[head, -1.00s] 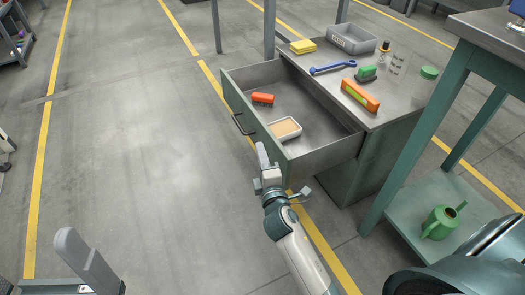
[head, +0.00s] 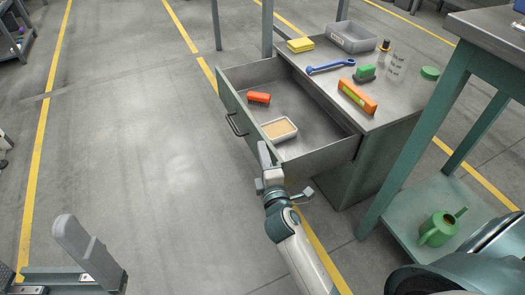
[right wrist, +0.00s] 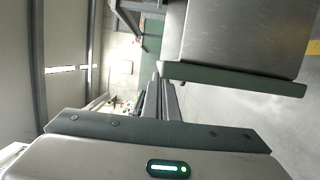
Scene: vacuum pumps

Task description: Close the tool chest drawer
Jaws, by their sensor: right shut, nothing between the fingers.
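The tool chest drawer (head: 309,160) stands open in the head view, pulled out leftward from the chest (head: 376,150). Its green front carries a dark handle (head: 234,124).
On the chest top are a blue wrench (head: 331,66), an orange level (head: 358,97), a yellow pad (head: 300,45) and a grey bin (head: 351,37). A green workbench (head: 455,90) with a watering can (head: 442,228) stands right. The floor left of the drawer is clear.

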